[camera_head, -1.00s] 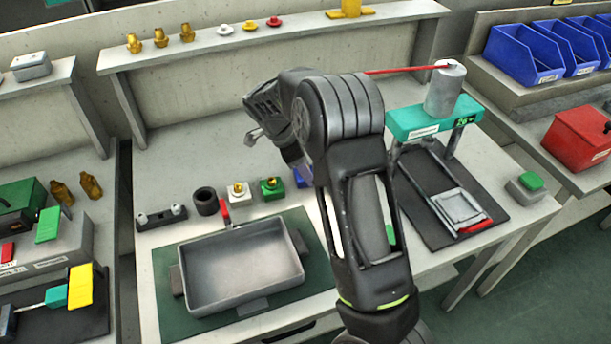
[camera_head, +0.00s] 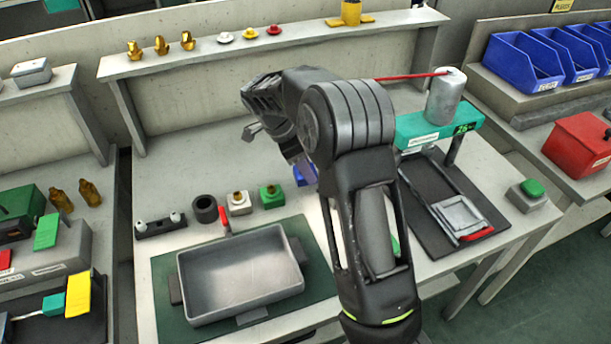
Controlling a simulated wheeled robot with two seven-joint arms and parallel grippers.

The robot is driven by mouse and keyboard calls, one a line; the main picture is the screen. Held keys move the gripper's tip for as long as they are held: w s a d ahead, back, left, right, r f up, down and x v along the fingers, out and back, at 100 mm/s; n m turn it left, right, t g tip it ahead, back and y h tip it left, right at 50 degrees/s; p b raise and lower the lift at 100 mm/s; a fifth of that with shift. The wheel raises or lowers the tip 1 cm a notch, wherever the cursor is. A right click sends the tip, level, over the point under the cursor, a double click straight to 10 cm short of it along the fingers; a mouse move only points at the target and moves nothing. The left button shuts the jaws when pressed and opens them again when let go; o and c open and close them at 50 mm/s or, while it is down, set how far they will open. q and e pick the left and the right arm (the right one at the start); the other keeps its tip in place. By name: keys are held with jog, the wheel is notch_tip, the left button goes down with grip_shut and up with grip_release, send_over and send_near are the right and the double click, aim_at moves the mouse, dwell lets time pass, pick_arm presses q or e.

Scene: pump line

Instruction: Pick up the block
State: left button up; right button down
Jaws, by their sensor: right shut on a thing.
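A blue block (camera_head: 306,174) shows only in part behind my right arm, near the middle of the bench. My right gripper (camera_head: 297,158) points down at it and is shut on it; the arm hides most of the fingers and the contact. I cannot tell how far the block is above the bench. My left gripper is not in view.
A grey tray (camera_head: 240,275) with a red-handled tool at its rim lies on a green mat in front. A black ring (camera_head: 204,209) stands left of the blocks. A teal-topped press (camera_head: 425,130) stands on the right. A shelf (camera_head: 300,45) runs behind.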

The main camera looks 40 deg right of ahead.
notch_tip(320, 180, up, 6)
jog(key=shift+r, duration=0.2)
dwell(0.6)
